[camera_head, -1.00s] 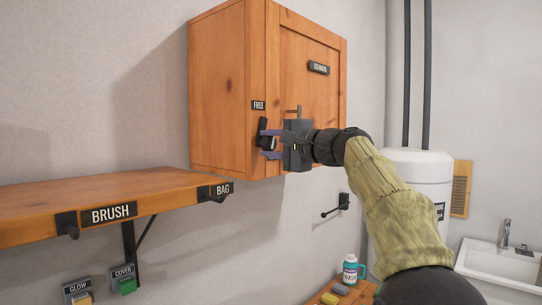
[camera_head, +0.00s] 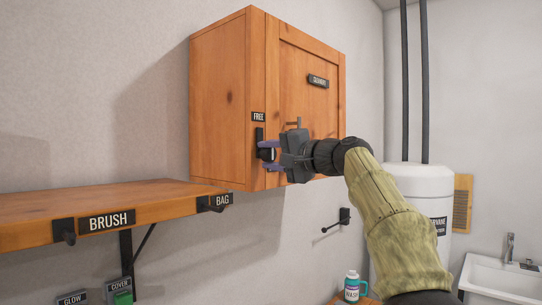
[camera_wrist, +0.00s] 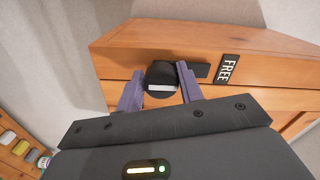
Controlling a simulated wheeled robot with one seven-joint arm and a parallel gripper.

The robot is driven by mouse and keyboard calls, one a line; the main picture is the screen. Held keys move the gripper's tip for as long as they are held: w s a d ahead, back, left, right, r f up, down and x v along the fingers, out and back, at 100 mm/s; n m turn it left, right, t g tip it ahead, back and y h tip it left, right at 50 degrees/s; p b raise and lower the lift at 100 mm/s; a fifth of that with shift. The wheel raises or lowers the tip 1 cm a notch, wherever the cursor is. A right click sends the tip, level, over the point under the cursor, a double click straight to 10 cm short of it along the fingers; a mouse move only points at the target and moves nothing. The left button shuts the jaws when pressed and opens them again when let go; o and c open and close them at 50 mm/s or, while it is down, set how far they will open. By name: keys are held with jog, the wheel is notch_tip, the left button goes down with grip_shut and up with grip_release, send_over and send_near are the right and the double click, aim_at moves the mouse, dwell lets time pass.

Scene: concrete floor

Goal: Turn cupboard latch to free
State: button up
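The cupboard (camera_head: 218,100) is an orange wooden box on the wall with a framed door. Its black latch (camera_head: 259,134) stands on the front edge below a FREE label (camera_head: 258,117). The latch's bar looks upright, pointing to the label. My gripper (camera_head: 269,156) reaches it from the right, its purple fingers one above and one below the round latch knob. In the wrist view my gripper (camera_wrist: 160,83) has a finger close against each side of the dark knob (camera_wrist: 158,74), which carries a white mark. The FREE label (camera_wrist: 229,68) lies right of it. The fingers partly hide the knob.
A wooden shelf (camera_head: 150,193) with BRUSH and BAG hooks juts out at lower left. A black wall hook (camera_head: 344,215) is below the cupboard. A white tank (camera_head: 420,185) and a sink (camera_head: 500,280) stand at right. A bottle (camera_head: 352,287) is at the bottom.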

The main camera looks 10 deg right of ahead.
jog(key=o, duration=0.3)
jog(key=b+v, duration=0.5)
jog(key=v, duration=1.2)
jog(key=shift+d, duration=0.15)
jog(key=shift+s, duration=0.1)
